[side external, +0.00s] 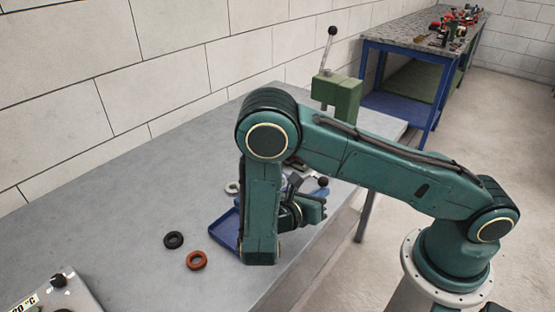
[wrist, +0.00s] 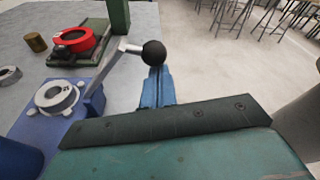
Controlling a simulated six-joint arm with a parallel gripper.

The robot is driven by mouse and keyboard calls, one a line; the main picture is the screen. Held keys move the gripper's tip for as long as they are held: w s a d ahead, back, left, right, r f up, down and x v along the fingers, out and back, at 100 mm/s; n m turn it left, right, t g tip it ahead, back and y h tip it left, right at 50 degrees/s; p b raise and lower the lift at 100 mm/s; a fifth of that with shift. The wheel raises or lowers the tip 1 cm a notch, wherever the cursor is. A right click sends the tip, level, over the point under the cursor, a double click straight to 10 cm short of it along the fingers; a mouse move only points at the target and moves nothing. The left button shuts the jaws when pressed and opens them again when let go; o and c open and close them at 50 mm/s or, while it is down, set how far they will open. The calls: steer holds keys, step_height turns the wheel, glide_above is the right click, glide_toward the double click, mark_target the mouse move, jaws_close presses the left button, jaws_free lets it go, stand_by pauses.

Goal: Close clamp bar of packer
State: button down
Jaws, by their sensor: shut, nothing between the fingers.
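The packer is the blue block (wrist: 92,105) with a metal ring (wrist: 57,97) on its top, at left in the wrist view. Its clamp bar (wrist: 108,65) is a silver lever that slants up to a black ball knob (wrist: 154,53). The knob (side external: 323,181) also shows in the side view, beside my arm. My gripper (wrist: 156,72) is shut and empty, its blue fingers directly below the knob in the picture. I cannot tell whether they touch it. In the side view my arm hides most of the packer and the fingertips.
A green press (side external: 337,95) with an upright lever stands at the bench's far end. A red ring (wrist: 75,40) lies on its base. A black ring (side external: 173,240), an orange ring (side external: 197,260) and a blue tray (side external: 224,231) are on the grey bench (side external: 130,205).

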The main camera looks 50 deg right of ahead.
steer(key=shift+w+r, duration=0.25)
steer(key=shift+r, duration=0.2)
steer(key=w+r, duration=0.4)
steer(key=shift+r, duration=0.25)
stand_by(0.6)
stand_by(0.5)
